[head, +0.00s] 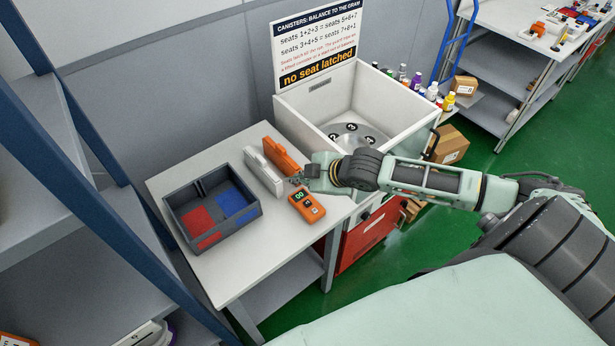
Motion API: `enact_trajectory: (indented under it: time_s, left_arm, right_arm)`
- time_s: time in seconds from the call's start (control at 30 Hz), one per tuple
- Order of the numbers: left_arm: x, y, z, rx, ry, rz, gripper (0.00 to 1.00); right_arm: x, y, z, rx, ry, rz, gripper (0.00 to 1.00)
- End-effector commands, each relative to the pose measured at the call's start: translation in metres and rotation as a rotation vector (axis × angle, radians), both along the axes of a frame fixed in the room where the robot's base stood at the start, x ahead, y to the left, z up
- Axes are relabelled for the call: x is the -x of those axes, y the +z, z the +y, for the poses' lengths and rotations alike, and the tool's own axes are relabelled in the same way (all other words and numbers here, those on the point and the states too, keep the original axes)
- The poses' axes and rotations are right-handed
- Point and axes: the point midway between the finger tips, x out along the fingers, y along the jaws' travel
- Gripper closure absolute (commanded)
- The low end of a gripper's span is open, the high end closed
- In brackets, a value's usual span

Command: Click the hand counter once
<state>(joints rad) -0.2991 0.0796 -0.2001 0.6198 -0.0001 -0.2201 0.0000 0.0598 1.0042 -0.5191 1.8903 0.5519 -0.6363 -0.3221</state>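The hand counter (308,207) appears to be the orange handheld device with a small green-lit display, which seems to read 00. It lies on the white table (235,275) near its right edge. My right gripper (296,181) reaches in from the right, with its fingertips just beyond the counter's display end. The fingers are small and dark in this view, and I cannot tell whether they are open or touch the counter. My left gripper is not in view.
An orange block-like item (279,154) and a white one (262,174) stand behind the counter. A dark tray (174,213) with red and blue compartments sits to the left. A white open-topped cabinet (299,112) with a sign stands behind. The table's front is clear.

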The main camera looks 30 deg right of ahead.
Motion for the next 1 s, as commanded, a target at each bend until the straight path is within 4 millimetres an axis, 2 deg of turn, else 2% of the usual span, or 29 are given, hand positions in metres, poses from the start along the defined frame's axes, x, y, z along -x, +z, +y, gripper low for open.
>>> enact_trajectory:
  time_s: [0.03,0.4,0.63,1.0]
  left_arm:
    - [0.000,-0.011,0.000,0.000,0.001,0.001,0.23]
    - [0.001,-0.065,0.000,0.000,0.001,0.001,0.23]
    - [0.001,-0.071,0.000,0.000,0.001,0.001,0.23]
    - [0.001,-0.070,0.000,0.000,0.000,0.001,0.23]
  right_arm:
    - [0.000,-0.011,0.000,-0.001,0.000,0.001,1.00]
    - [0.001,-0.060,0.001,0.000,0.002,0.000,1.00]
    - [0.000,-0.076,0.000,-0.002,-0.001,0.001,1.00]
    - [0.000,-0.077,0.000,-0.001,-0.001,0.000,1.00]
